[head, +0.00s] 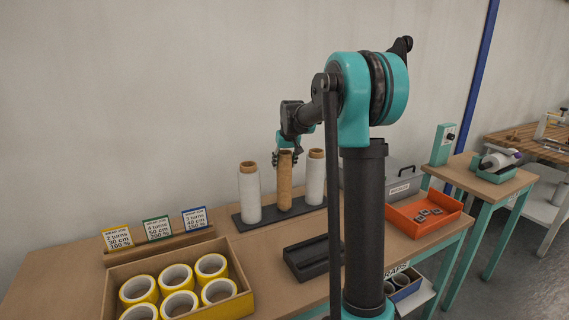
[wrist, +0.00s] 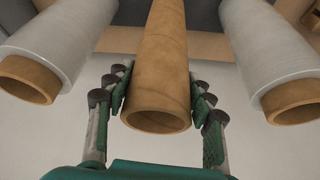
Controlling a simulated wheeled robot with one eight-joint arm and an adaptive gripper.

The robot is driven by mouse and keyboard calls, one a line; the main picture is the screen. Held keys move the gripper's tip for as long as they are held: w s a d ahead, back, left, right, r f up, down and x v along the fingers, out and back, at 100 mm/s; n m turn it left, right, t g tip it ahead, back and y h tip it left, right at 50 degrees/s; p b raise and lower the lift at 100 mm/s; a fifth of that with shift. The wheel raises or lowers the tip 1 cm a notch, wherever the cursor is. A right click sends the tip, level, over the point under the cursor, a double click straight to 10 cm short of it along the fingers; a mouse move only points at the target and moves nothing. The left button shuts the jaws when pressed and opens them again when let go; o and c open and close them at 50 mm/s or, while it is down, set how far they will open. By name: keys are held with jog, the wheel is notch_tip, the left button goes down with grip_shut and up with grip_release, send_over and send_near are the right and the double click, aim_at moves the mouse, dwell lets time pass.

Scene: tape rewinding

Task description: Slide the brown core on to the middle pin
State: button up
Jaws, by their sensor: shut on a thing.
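The brown core (head: 285,181) is a bare cardboard tube. It stands upright in the middle of the dark base (head: 244,223), between two white film rolls, the left one (head: 249,192) and the right one (head: 316,178). My gripper (head: 285,158) is shut on the upper end of the core. In the wrist view the core (wrist: 160,60) lies between the two fingers (wrist: 160,110), its open end facing the camera. The middle pin is hidden, apparently inside the core. I cannot tell whether the core's lower end touches the base.
A black tray-like block (head: 308,262) lies in front of the base. A box (head: 178,309) of yellow tape rolls stands front left, with three job cards (head: 157,228) behind it. An orange tray (head: 410,221) and a grey box (head: 400,186) stand to the right. White rolls flank the gripper closely.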

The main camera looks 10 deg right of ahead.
jog(key=shift+f, duration=0.6)
dwell(0.5)
jog(key=o, duration=1.6)
jog(key=shift+o, duration=0.5)
jog(key=o, duration=0.3)
jog(key=shift+o, duration=0.2)
notch_tip(320, 180, up, 8)
